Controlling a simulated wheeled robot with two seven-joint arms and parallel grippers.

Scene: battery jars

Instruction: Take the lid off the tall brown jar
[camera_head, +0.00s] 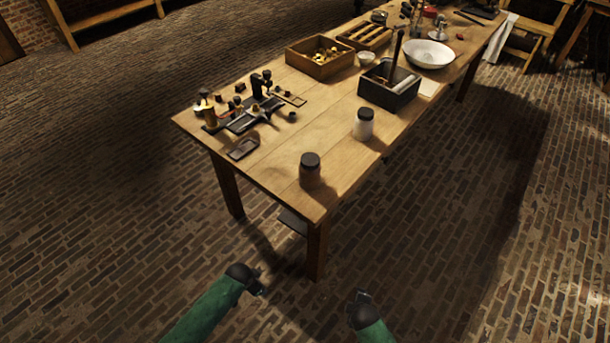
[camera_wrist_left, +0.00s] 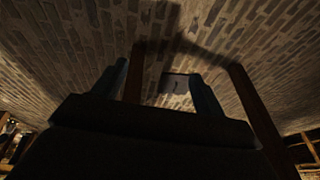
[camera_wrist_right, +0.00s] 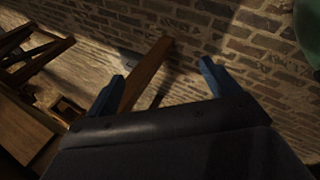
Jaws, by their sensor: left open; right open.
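The tall brown jar (camera_head: 310,174) stands upright near the table's front corner, with its dark lid (camera_head: 310,159) on top. A white jar (camera_head: 363,125) with a dark lid stands behind it to the right. My left gripper (camera_head: 260,283) is in front of the table, low and left of the jar; it is open and empty, and its fingers (camera_wrist_left: 158,85) show apart in the left wrist view. My right gripper (camera_head: 360,296) is open and empty, in front of the table and to the right; its fingers (camera_wrist_right: 163,85) show apart in the right wrist view. Neither touches a jar.
The wooden table (camera_head: 265,165) runs away to the upper right. A metal tool assembly (camera_head: 250,115) and small parts lie at its left. A dark box (camera_head: 385,95), a wooden crate (camera_head: 305,62) and a white bowl (camera_head: 430,53) stand farther back. Brick floor in front is clear.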

